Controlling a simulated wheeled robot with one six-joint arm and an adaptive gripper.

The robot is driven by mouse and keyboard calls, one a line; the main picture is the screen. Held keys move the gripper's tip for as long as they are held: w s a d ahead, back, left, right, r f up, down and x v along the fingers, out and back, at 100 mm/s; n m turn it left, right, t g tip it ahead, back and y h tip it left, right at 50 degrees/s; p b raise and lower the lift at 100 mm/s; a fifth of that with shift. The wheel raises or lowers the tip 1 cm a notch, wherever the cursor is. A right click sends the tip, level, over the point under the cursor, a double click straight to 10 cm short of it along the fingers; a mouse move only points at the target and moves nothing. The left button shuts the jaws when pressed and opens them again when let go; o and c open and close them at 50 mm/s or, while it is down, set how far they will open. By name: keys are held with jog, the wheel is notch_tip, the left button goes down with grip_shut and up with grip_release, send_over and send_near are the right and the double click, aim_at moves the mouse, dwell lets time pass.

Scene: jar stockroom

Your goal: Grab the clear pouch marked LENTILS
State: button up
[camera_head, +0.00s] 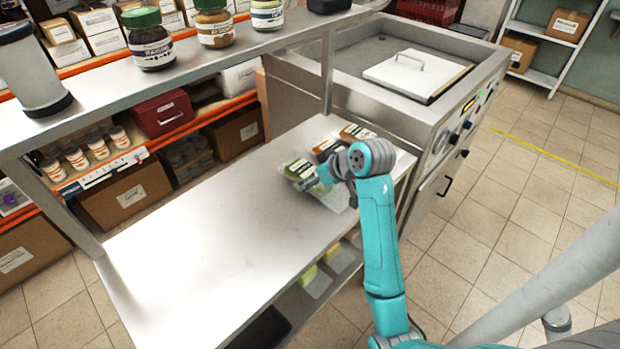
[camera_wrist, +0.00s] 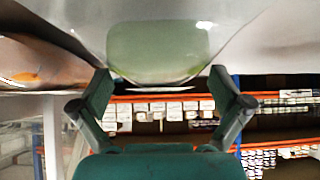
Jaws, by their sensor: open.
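Several pouches stand close together at the far right end of the steel table. In the head view a clear pouch with green contents (camera_head: 299,170) is at the left of the group, and a pouch with orange and white print (camera_head: 355,132) is at the back. No label is readable, so I cannot tell which is marked LENTILS. My gripper (camera_head: 334,171) is at the group, partly hidden by my wrist. In the wrist view my open gripper (camera_wrist: 168,88) faces a clear pouch with pale green contents (camera_wrist: 158,45), whose edge lies near and between the fingertips. Contact cannot be told.
The steel table (camera_head: 200,250) is bare left of the pouches. An upper shelf above it holds jars (camera_head: 148,40). More pouches (camera_head: 316,281) lie on a lower shelf. A steel unit with a white lid (camera_head: 412,75) stands behind right. In the wrist view an orange-brown pouch (camera_wrist: 35,62) is at left.

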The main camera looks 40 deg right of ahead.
jog(key=shift+w+f, duration=0.4)
jog(key=shift+f, duration=0.05)
jog(key=c, duration=1.3)
jog(key=shift+r, duration=0.15)
